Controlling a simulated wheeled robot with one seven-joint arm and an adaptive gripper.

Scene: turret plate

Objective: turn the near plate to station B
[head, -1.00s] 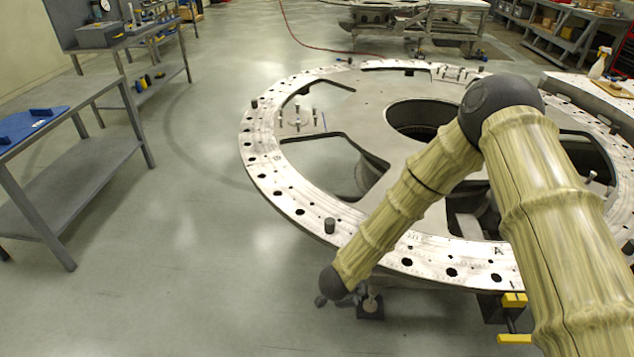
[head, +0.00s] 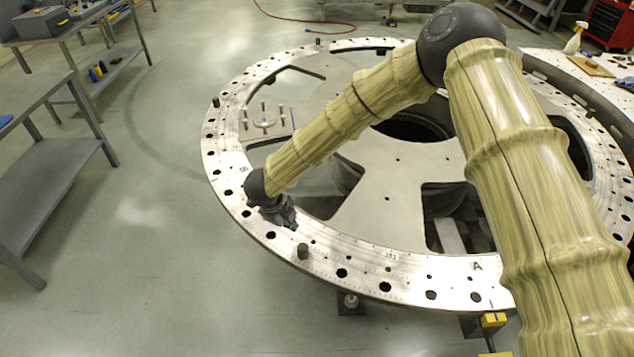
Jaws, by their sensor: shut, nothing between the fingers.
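The near plate is a large round metal turret plate (head: 415,277) with a ring of dark holes around its rim and wide cut-outs inside. A letter A (head: 477,266) is marked on its near right rim, and a B (head: 243,170) on its left rim. My arm hides part of the plate's middle and right side.
A yellow block (head: 493,320) sits below the near rim. More pegs stand at the left rim (head: 216,102) and the far rim (head: 318,42). A grey workbench (head: 60,160) stands left, with open floor between. Another pale surface (head: 570,67) adjoins at the right.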

